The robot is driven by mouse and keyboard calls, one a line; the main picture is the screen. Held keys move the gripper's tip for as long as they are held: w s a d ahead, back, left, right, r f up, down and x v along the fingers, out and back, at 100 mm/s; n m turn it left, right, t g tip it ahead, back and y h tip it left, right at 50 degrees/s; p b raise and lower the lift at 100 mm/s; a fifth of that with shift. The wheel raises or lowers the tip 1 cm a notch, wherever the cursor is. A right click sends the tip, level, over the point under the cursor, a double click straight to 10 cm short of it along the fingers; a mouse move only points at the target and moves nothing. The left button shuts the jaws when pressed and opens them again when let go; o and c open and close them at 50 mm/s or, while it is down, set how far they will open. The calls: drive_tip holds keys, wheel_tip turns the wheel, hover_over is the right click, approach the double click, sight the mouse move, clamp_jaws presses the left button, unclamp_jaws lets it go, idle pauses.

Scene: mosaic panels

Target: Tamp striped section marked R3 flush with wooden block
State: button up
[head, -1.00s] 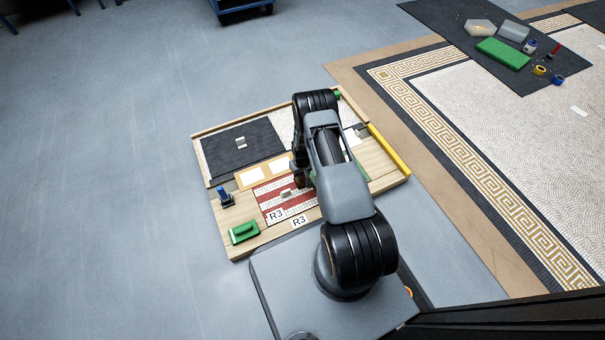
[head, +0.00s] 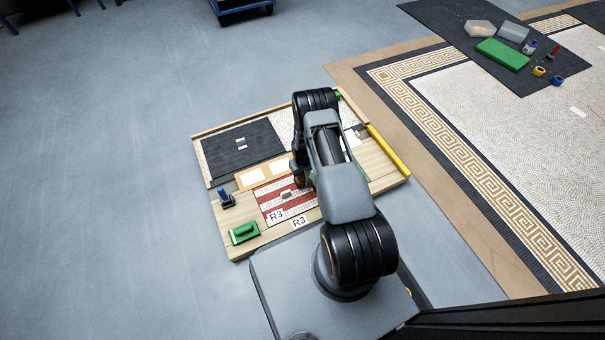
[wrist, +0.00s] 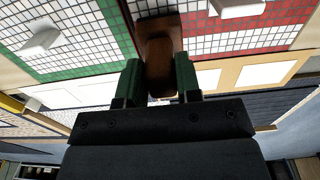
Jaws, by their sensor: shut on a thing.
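The red-and-white striped section marked R3 (head: 275,201) lies in the wooden board (head: 232,236), with a small knob on it. In the wrist view the striped section (wrist: 285,35) shows at the top right, with a pale knob (wrist: 236,8). My gripper (wrist: 158,75) is shut on the brown wooden block (wrist: 158,45), held between its two green fingers. The block is beside the striped section's left edge in the wrist view. I cannot tell whether it touches the surface or whether the section is flush.
A green-bordered section (wrist: 75,50) with a pale knob lies left of the block in the wrist view. On the board are a green float (head: 243,232), a blue-handled tool (head: 226,198) and a dark panel (head: 240,152). A yellow level (head: 389,150) lies along the right edge.

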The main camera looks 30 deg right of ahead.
drive_tip(key=shift+r+p, duration=1.65)
drive_tip(key=shift+r, duration=1.25)
